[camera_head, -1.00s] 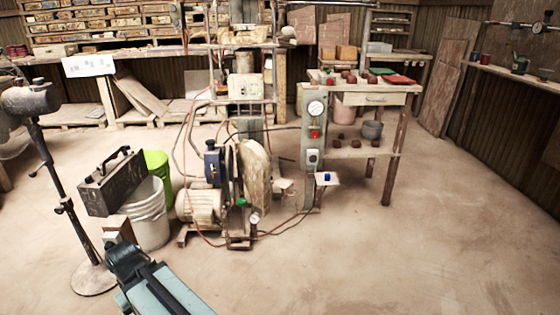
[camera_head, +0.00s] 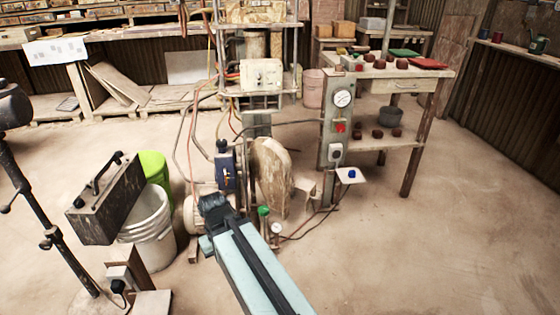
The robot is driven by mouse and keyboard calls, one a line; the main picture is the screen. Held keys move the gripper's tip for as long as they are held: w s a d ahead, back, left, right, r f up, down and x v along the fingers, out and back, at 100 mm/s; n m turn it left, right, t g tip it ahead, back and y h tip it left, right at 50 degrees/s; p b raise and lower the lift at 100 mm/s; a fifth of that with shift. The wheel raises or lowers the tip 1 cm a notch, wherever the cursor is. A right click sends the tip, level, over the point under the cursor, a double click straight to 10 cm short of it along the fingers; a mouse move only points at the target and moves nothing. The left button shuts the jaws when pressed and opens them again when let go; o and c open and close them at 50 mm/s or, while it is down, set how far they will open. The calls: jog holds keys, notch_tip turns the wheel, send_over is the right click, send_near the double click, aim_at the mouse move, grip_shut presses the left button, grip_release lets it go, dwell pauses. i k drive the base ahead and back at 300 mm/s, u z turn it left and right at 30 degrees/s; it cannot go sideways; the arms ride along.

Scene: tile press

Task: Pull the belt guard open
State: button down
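A tan, worn, rounded cover (camera_head: 270,178), which looks like the belt guard, stands upright beside the blue motor-side unit (camera_head: 226,165) of the press. Its lower left part is hidden behind my arm. I cannot tell whether it is ajar. My arm's light blue link reaches in from the bottom, and its dark joint shows just left of the cover, in front of the cream motor (camera_head: 203,205). My gripper's fingers do not show; they may be hidden behind the arm. I see no contact with the cover.
A control post (camera_head: 337,125) and wooden table (camera_head: 432,88) stand right. Hoses and a gauge (camera_head: 276,228) lie low by the press. Floor at right is clear.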

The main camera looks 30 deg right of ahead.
aim_at(271, 163)
jog(key=u, duration=0.1)
jog(key=i, duration=1.1)
jog(key=u, duration=0.8)
